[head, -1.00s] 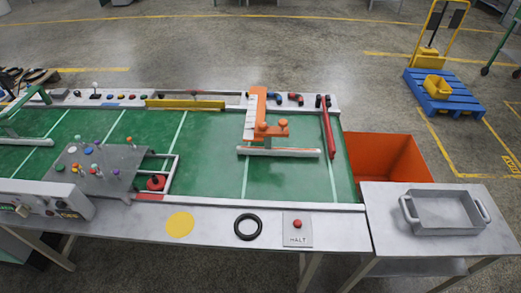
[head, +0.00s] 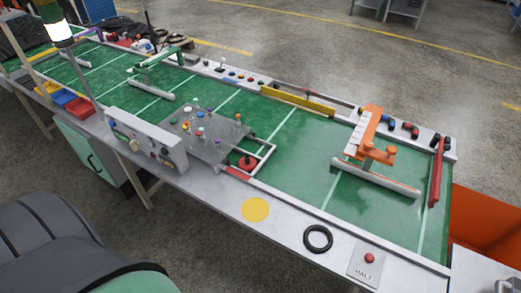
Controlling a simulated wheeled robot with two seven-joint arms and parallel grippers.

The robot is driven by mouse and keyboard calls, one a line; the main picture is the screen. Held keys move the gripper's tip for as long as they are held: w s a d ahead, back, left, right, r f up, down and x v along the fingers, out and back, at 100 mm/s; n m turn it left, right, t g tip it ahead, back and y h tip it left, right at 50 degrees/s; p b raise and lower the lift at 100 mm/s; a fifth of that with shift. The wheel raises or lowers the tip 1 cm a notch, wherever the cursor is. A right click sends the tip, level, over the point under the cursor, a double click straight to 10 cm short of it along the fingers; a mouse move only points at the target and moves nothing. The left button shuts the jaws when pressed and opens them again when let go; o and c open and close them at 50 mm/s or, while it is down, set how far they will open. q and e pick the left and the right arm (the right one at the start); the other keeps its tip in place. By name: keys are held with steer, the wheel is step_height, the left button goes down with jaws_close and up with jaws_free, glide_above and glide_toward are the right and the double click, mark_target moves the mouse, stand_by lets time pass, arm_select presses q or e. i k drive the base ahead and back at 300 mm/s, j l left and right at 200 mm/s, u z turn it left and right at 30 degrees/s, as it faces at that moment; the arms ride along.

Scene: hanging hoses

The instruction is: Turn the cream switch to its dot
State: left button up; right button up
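A grey control box (head: 150,138) stands on the near edge of the long green-topped table, left of the picture's middle. A small pale, cream-looking knob (head: 135,146) sits on its front face; I take it for the cream switch. It is too small to tell which way it points, and I cannot make out its dot. Neither of my grippers is in view.
Right of the box is a grey plate with several coloured pegs (head: 212,135). A yellow disc (head: 255,209), black ring (head: 318,239) and HALT button (head: 369,258) lie along the near edge. A dark grey chair (head: 45,245) stands at lower left. A lamp post (head: 85,75) rises left of the box.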

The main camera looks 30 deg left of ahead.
mark_target(135, 144)
steer(key=u, duration=1.85)
